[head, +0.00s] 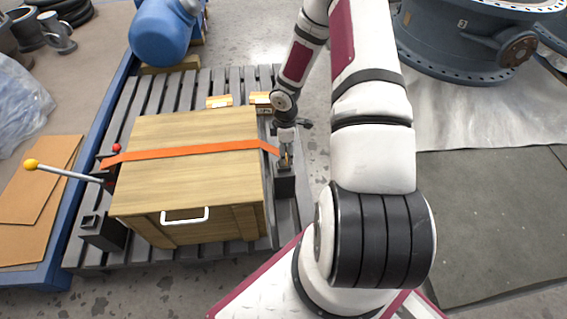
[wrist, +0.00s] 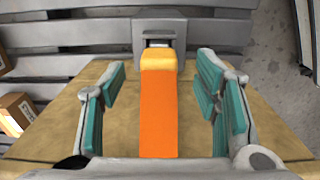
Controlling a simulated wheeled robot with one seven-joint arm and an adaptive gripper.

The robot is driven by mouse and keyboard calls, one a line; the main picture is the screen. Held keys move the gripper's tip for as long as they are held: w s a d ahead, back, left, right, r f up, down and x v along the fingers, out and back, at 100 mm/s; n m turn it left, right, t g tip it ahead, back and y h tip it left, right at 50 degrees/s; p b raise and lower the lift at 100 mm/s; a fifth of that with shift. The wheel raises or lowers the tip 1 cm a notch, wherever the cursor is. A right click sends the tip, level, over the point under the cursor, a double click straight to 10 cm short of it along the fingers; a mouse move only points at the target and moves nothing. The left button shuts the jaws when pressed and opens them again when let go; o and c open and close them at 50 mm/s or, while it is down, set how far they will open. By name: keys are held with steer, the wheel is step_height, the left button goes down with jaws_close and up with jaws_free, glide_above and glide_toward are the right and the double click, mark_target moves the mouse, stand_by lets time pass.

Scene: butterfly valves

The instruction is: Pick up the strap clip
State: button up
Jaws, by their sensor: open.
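An orange strap (head: 190,151) runs across the top of a wooden crate (head: 190,125). At its right end the strap clip (head: 285,160) sits at a dark grey bracket (head: 285,182) beside the crate, partly hidden by my gripper. In the wrist view the clip is the yellow-orange end piece (wrist: 160,59), just in front of the slotted grey bracket (wrist: 158,24). I cannot tell whether it is hooked in. My gripper (wrist: 162,80) is open, its teal-padded fingers on either side of the strap and clip, with gaps on both sides.
The crate stands on a grey slatted pallet (head: 88,262). A lever with a yellow knob (head: 31,165) sticks out at the left. Small boxes (head: 219,101) lie behind the crate. A blue tank (head: 160,32) stands at the back. Bare floor lies right of the pallet.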

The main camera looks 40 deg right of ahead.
step_height(320, 180, down, 5)
steer(key=b, duration=0.2)
steer(key=shift+w+a+f+b, duration=0.1)
steer(key=shift+w+a+b, duration=0.05)
steer(key=shift+b, duration=0.25)
jaws_close()
